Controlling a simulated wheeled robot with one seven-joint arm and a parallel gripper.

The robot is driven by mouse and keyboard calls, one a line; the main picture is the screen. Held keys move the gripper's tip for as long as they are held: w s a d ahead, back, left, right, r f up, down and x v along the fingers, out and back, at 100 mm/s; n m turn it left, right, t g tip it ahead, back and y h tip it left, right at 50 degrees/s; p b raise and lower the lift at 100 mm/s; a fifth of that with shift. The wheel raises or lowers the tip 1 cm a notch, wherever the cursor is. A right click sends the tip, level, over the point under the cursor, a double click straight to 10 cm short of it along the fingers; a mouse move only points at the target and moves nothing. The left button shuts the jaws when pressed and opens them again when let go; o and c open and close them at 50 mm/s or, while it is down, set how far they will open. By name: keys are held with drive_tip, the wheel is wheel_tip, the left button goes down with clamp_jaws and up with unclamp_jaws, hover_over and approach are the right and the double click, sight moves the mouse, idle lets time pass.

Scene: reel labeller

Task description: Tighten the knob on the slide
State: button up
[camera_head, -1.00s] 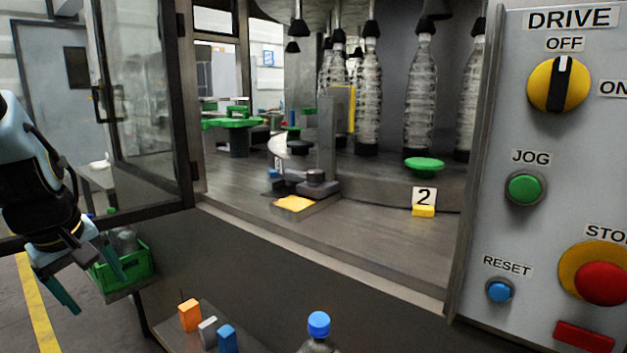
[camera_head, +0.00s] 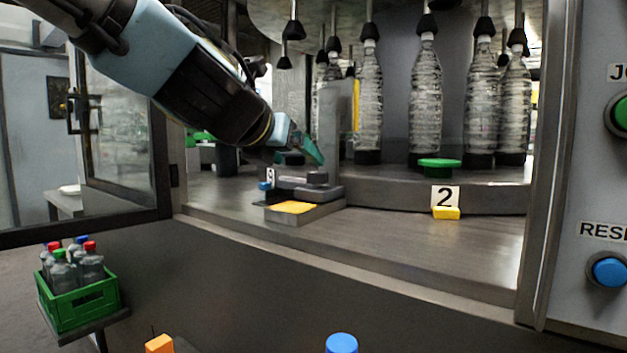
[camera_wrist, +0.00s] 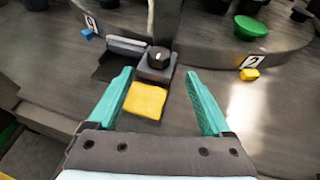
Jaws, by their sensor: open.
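The slide (camera_head: 293,193) is a low grey block on the machine deck, with a yellow pad (camera_head: 292,207) at its front. The dark round knob (camera_head: 317,178) stands on top of its right part. In the wrist view the knob (camera_wrist: 158,56) shows a small light mark on top, and the yellow pad (camera_wrist: 145,101) lies nearer. My gripper (camera_wrist: 160,78) is open and empty, its teal fingers spread on either side of the pad, with the knob ahead between the fingertips. In the head view my gripper (camera_head: 310,150) is above the slide, near the knob, apart from it.
An upright grey post (camera_head: 328,125) stands right behind the knob. Clear bottles (camera_head: 425,105) stand on the carousel behind. A green disc (camera_head: 440,165) and a "2" sign (camera_head: 445,196) are to the right. The open glass door (camera_head: 120,150) is at left. The front deck is clear.

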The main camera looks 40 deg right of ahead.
sight(312, 174)
drive_tip(key=b+x, duration=0.1)
drive_tip(key=x, duration=0.2)
drive_tip(key=b+x, duration=0.1)
drive_tip(key=x, duration=0.2)
drive_tip(key=b+x, duration=0.1)
drive_tip(key=x, duration=0.1)
drive_tip(key=shift+d+f, duration=0.3)
drive_tip(key=shift+f, duration=0.1)
drive_tip(key=shift+w+d+f+b, duration=0.1)
drive_tip(key=shift+w+d+b, duration=0.25)
drive_tip(key=shift+d+b, duration=0.1)
drive_tip(key=shift+c, duration=0.4)
clamp_jaws()
drive_tip(key=shift+f+b, duration=0.2)
drive_tip(key=shift+b, duration=0.75)
